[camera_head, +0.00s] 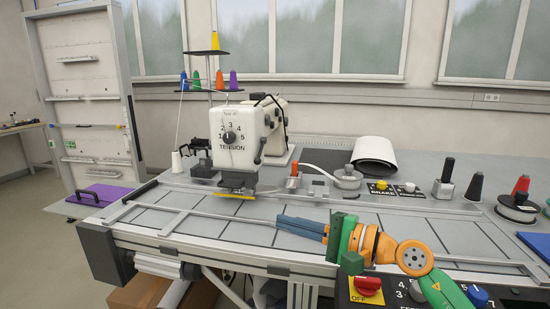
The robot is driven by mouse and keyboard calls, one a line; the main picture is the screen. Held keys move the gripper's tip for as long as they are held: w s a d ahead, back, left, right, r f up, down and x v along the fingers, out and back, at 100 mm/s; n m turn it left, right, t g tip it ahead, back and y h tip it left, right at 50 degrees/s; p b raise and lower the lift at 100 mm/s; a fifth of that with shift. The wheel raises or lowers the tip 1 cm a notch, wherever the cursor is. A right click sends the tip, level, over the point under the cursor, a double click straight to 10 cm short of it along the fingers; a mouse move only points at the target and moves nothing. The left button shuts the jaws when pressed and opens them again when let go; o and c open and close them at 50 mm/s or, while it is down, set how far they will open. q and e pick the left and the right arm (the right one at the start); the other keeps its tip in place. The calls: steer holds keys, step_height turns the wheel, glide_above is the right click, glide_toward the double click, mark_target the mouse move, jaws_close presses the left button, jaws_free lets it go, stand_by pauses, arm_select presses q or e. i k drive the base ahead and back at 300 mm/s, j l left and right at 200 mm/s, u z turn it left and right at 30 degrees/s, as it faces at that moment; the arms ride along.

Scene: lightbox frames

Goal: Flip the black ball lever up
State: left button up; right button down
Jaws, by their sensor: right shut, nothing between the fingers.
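The white sewing machine (237,150) stands at the middle back of the table, with a numbered tension dial on its front. A small black lever (261,149) sits on the right side of its head. It slants steeply, and its ball end is too small to make out surely. My right gripper (281,221) has blue fingers, shut and empty, pointing left over the table. It is in front of the machine, below and to the right of the lever, and apart from it. My left gripper is out of view.
A thread stand (208,88) with coloured cones rises behind the machine. A red OFF knob (367,285) and a control panel lie at the front right. A brake box (383,190), spools and a grey rail (290,220) are on the table. The left tabletop is mostly clear.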

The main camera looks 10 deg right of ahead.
mark_target(257, 160)
steer(key=i+l, duration=0.3)
steer(key=i, duration=0.2)
steer(key=i+l, duration=0.3)
steer(key=i, duration=0.2)
